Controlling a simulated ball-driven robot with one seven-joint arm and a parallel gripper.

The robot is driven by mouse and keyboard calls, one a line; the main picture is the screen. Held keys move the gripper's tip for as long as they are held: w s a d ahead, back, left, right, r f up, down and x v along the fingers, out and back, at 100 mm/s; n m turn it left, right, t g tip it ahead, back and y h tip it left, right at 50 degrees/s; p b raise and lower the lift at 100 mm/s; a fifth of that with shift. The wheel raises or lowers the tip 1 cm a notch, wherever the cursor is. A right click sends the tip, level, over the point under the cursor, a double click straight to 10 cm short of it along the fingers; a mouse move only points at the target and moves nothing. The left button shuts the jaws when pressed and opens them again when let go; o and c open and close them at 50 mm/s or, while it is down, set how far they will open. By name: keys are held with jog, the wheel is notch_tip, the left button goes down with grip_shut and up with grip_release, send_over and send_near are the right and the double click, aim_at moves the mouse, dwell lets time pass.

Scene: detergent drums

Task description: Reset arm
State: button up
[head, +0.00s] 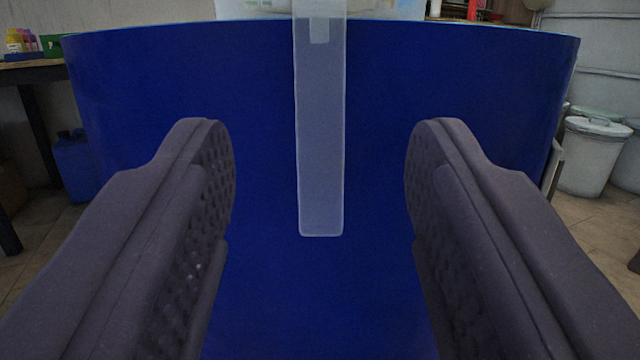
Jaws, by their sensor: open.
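My gripper (320,170) shows in the head view with its two dark, textured fingers spread wide apart. It is open, and nothing is held between the fingers. A large blue drum (240,80) fills the view in front of it. A pale, translucent strip (320,150) hangs down over the drum's front from its top edge, between the fingertips in the picture. I cannot tell how far the fingers are from the strip or the drum.
A whitish container (255,8) stands on the drum, cut off at the top. At right are white lidded bins (595,155) on a tiled floor. At left, a table (30,72) holds colourful bottles (20,40), with a blue jug (74,165) beneath.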

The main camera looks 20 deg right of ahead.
jog(key=shift+v, duration=1.1)
